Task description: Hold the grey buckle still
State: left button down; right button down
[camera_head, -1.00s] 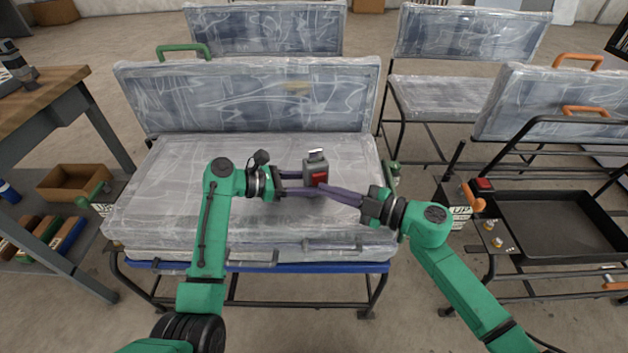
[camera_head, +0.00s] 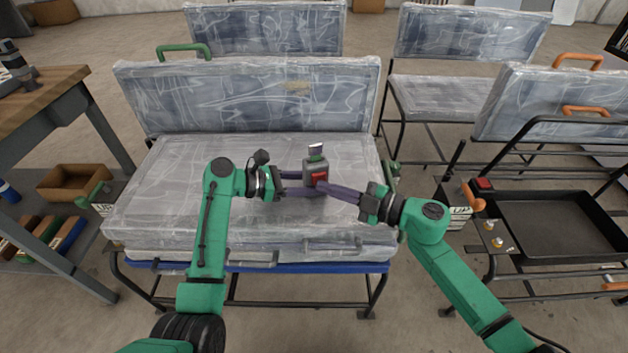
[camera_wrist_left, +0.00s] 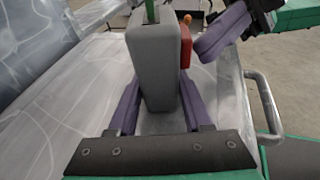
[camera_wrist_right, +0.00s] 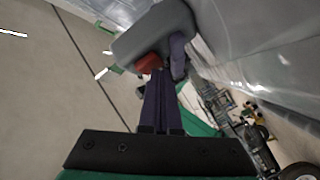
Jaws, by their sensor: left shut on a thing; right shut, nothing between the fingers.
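The grey buckle (camera_head: 309,176) stands upright above the plastic-wrapped seat. My left gripper (camera_head: 312,183) is shut on the buckle, one purple finger on each side; the left wrist view also shows the grey body (camera_wrist_left: 155,70) between the fingers. The red button (camera_head: 319,178) is on the buckle's right side. A silver tongue (camera_head: 316,148) stands above the buckle with a green piece (camera_head: 315,158) beneath it. My right gripper (camera_head: 326,186) is shut and empty, its tips at the red button; in the right wrist view the tips (camera_wrist_right: 160,75) overlap it, and contact is unclear.
The wrapped seat (camera_head: 170,200) lies under both grippers, with its wrapped backrest (camera_head: 220,95) behind. A wooden bench (camera_head: 40,95) is at left. A cart with a black tray (camera_head: 560,225) stands at right. More wrapped seats (camera_head: 445,95) stand behind.

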jog(key=shift+s+d, duration=0.2)
jog(key=shift+s, duration=0.35)
jog(key=s, duration=0.2)
jog(key=s+d, duration=0.1)
jog(key=s, duration=0.2)
jog(key=shift+s+d, duration=0.35)
jog(key=shift+d, duration=0.05)
dwell(1.8)
pick_arm(q)
jog(key=shift+c, duration=1.2)
grip_release()
